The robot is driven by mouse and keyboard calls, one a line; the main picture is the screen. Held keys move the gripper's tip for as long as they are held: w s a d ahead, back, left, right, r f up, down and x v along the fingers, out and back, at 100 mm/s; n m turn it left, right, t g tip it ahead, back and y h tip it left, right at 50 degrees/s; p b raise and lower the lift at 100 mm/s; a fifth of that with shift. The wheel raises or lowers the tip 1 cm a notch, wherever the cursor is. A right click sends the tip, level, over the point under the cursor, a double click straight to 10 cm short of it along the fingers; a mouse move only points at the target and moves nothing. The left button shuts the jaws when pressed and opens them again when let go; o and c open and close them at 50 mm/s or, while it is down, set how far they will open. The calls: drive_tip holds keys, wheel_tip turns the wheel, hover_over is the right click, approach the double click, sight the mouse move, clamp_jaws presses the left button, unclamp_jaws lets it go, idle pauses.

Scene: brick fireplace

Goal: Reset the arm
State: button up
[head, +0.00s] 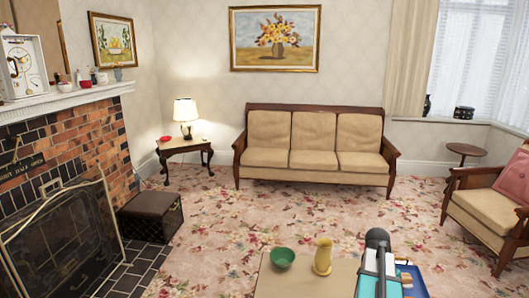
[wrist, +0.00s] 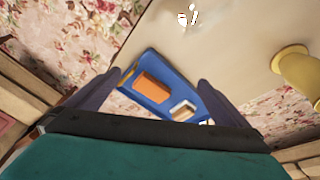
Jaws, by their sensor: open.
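My gripper (wrist: 158,80) is open, its two dark fingers spread apart with nothing seen between them except the view beyond. In the head view my arm (head: 378,262) rises at the bottom, right of centre, over the right end of a pale low table (head: 315,278). A blue tray (head: 415,280) shows beside the arm, partly hidden by it. In the wrist view the tray (wrist: 153,62) lies beyond the fingers, holding an orange block (wrist: 155,92) and a small white item (wrist: 183,110). The fingertips are hidden in the head view.
A yellow vase (head: 323,257) and a green bowl (head: 283,258) stand on the table, left of my arm. A sofa (head: 313,145) is at the back, an armchair (head: 485,205) at the right. The carpet (head: 240,215) between is clear.

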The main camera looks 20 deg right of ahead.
drive_tip(key=w+a+f+n, duration=0.4)
drive_tip(key=a, duration=0.8)
drive_tip(key=w+a+f+n+y, duration=0.1)
drive_tip(key=w+a+f+n, duration=0.3)
drive_tip(key=a, duration=0.9)
drive_tip(key=w+a+f+n+t+y, duration=0.1)
drive_tip(key=w+a+f+n, duration=0.3)
drive_tip(key=a, duration=0.8)
drive_tip(key=shift+w+a+n, duration=0.3)
drive_tip(key=shift+w+n, duration=0.5)
drive_tip(key=shift+n, duration=0.1)
drive_tip(key=s+a+f+n+y, duration=0.1)
drive_tip(key=a+f+n, duration=0.1)
drive_tip(key=a, duration=0.4)
drive_tip(key=s+a+f+n, duration=0.1)
drive_tip(key=a+f+n, duration=0.15)
drive_tip(key=a, duration=0.45)
drive_tip(key=s+f+g+p, duration=0.2)
drive_tip(key=s+f, duration=0.4)
drive_tip(key=s, duration=0.6)
drive_tip(key=s+f+g+p, duration=0.2)
drive_tip(key=s+f, duration=0.5)
drive_tip(key=s, duration=0.6)
drive_tip(key=shift+s+g, duration=0.15)
drive_tip(key=shift+g, duration=0.55)
drive_tip(key=shift+d, duration=0.1)
drive_tip(key=shift+c, duration=0.3)
